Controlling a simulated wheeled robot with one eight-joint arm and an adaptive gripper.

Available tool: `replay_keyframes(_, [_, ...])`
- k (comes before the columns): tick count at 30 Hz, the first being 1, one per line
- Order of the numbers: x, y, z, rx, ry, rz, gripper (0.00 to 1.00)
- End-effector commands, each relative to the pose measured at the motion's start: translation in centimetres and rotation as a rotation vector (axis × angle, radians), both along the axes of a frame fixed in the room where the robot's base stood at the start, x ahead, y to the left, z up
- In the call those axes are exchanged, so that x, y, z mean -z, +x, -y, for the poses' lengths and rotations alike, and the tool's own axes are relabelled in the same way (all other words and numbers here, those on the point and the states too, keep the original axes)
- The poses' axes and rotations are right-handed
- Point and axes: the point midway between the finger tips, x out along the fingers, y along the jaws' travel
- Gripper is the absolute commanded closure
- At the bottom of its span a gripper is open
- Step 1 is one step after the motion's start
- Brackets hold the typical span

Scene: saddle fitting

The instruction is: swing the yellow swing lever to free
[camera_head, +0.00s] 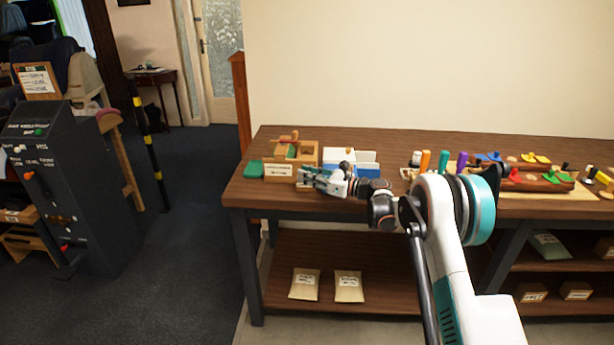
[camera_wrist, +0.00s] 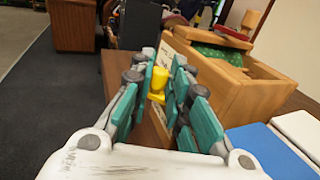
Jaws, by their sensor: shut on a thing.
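My gripper (camera_head: 306,178) is over the left part of the workbench, beside the open wooden box. In the wrist view its teal fingers (camera_wrist: 159,82) are shut on a small, waisted yellow piece (camera_wrist: 158,78). The fingers hide part of that piece. I cannot tell whether it is a loose piece. A flat yellow lever (camera_head: 536,158) shows far to the right, on a long brown fitting (camera_head: 540,181) with red, green and blue levers. It is well away from my gripper. Its exact angle is too small to read.
The wooden box (camera_head: 308,149) with green inside stands beside the gripper; it fills the right of the wrist view (camera_wrist: 262,92). A green block (camera_head: 254,168), blue-and-white trays (camera_head: 366,170) and upright coloured pegs (camera_head: 443,160) share the workbench (camera_head: 262,206). A dark control console (camera_head: 90,200) stands left across open floor.

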Motion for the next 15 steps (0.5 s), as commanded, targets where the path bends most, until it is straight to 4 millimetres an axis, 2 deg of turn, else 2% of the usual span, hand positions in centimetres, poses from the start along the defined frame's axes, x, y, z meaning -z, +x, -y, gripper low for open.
replay_keyframes(10, [0.03,0.0,0.01,-0.002,0.0,0.0,1.0])
replay_keyframes(11, [0.04,0.0,0.01,-0.002,0.0,0.0,0.79])
replay_keyframes(12, [0.03,0.01,0.01,-0.001,0.0,0.0,0.7])
replay_keyframes(13, [0.03,0.0,0.01,-0.001,0.0,0.0,0.64])
replay_keyframes(15, [0.03,0.01,0.01,-0.001,0.0,0.0,0.64])
